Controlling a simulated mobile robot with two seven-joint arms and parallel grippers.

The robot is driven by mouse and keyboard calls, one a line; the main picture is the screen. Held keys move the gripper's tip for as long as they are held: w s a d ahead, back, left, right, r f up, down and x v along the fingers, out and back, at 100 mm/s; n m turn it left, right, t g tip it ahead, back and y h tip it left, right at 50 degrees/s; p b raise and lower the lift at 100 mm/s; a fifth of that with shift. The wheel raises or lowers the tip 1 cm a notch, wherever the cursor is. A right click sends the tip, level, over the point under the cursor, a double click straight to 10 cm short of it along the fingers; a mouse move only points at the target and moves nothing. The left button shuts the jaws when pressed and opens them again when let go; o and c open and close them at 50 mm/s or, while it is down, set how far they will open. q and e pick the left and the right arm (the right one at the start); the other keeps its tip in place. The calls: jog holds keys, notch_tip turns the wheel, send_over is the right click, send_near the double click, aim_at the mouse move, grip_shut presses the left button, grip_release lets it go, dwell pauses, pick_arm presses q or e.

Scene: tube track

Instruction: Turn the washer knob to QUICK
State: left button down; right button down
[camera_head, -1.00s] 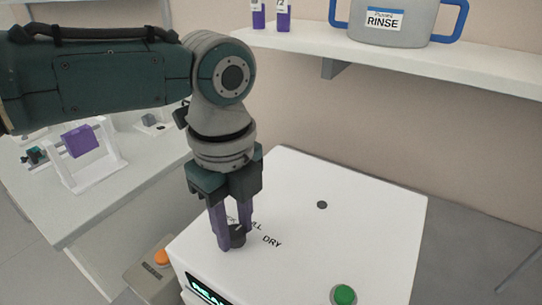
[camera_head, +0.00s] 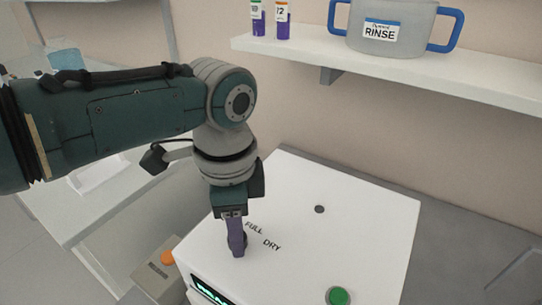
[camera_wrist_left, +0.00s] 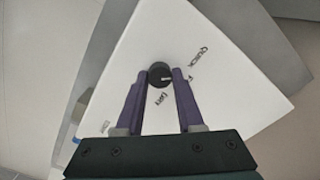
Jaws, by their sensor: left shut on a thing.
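The washer (camera_head: 330,235) is a white box with printed labels on its top. The black round knob (camera_wrist_left: 159,74) sits between the purple fingers of my left gripper (camera_wrist_left: 161,76), which is shut on it. A pale mark on the knob points to the right in the left wrist view, about toward a label partly hidden by a finger. QUICK (camera_wrist_left: 198,57) is printed farther up and right; DRY lies below the knob. In the head view my left gripper (camera_head: 237,246) points down and mostly hides the knob; FULL and DRY show beside it. My right gripper is out of view.
A green button (camera_head: 339,296) and a dark round spot (camera_head: 319,209) are on the washer top. An orange button (camera_head: 167,258) is on a box at left. A shelf (camera_head: 400,70) behind holds a RINSE container (camera_head: 385,28) and two small bottles.

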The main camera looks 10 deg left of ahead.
pick_arm(q)
jog(key=shift+r+n, duration=0.1)
jog(key=shift+n, duration=0.5)
jog(key=c, duration=0.5)
grip_release()
jog(key=shift+r+p, duration=0.3)
jog(key=shift+r, duration=0.1)
notch_tip(320, 180, up, 9)
jog(key=shift+p, duration=0.35)
